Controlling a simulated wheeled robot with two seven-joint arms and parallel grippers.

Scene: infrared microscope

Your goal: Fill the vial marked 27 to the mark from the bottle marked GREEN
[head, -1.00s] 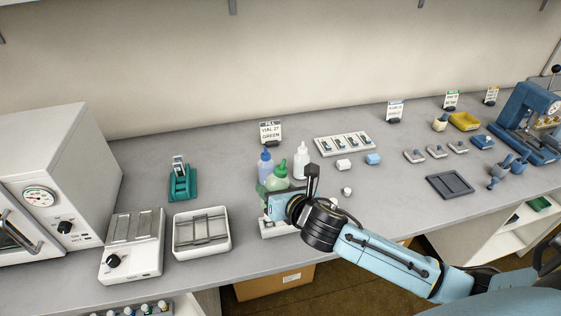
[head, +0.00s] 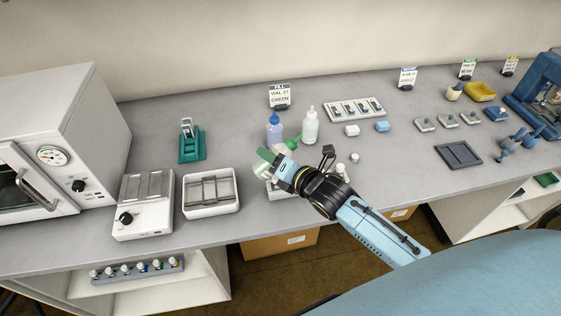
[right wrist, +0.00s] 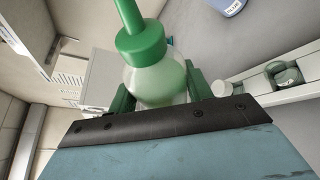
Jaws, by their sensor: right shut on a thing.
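My right gripper (head: 276,158) is shut on the green bottle (head: 288,146), above the front part of the bench. In the right wrist view the green bottle (right wrist: 158,80) has a pale green body, green collar and green nozzle, and sits between the green fingers. It looks tilted in the head view. A white holder (head: 276,193) is partly hidden under my right gripper. In the right wrist view a white rack with dark green round pieces (right wrist: 285,74) shows at the right. I cannot make out a vial marked 27. My left gripper is out of view.
A sign (head: 280,96) reads vial 27, green. A blue bottle (head: 274,131) and a white bottle (head: 310,126) stand close behind the gripper. A white tray (head: 211,207) is to the left. Small white and blue blocks (head: 382,126) lie to the right.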

